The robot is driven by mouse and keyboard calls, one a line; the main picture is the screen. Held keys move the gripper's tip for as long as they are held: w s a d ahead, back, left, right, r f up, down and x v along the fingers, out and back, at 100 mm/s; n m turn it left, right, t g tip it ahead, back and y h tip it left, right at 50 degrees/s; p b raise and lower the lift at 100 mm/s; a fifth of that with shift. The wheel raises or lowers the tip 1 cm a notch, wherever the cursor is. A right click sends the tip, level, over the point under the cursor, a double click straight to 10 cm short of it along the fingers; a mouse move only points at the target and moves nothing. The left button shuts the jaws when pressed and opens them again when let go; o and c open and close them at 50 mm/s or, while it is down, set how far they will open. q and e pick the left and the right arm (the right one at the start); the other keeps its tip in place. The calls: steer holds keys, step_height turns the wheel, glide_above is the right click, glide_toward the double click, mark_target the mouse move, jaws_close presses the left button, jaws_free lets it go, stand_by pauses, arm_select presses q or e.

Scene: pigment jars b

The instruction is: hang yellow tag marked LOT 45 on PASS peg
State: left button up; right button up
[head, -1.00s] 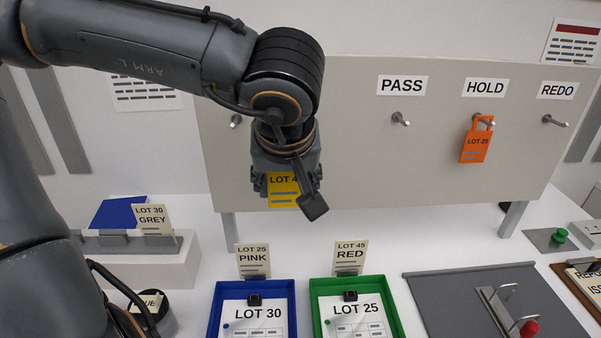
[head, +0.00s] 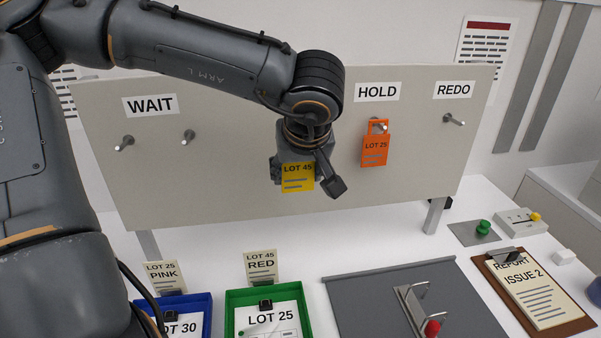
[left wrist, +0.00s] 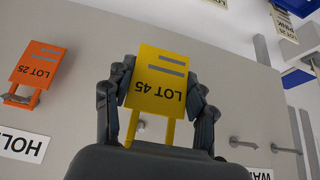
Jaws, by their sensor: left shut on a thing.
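The yellow tag marked LOT 45 (head: 298,178) hangs upright below my left gripper (head: 299,168) in front of the grey peg board (head: 235,190). My left gripper is shut on it. The left wrist view shows the tag (left wrist: 160,80) upside down between the fingers (left wrist: 157,105). A small round peg-like end shows between the legs of its loop; I cannot tell whether they touch. The PASS label and its peg are hidden behind my left arm and gripper in the head view. My right gripper is not in view.
An orange LOT 25 tag (head: 374,151) hangs on the HOLD peg, just right of my gripper. The REDO peg (head: 452,119) is bare. Two bare pegs (head: 188,136) stand near the WAIT label (head: 150,105). Blue (head: 205,303) and green (head: 301,292) trays stand below.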

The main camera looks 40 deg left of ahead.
arm_select(q)
steer(key=shift+w+a+f+p, duration=0.15)
steer(key=shift+w+a+p, duration=0.2)
steer(key=shift+w+a, duration=0.45)
steer(key=w+a+f, duration=0.1)
steer(key=w+a, duration=0.3)
steer(key=a, duration=0.1)
steer(key=shift+w+a+f, duration=0.15)
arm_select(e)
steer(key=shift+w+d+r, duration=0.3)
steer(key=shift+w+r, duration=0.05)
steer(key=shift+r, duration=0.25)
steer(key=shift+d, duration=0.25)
arm_select(q)
steer(key=o, duration=0.9)
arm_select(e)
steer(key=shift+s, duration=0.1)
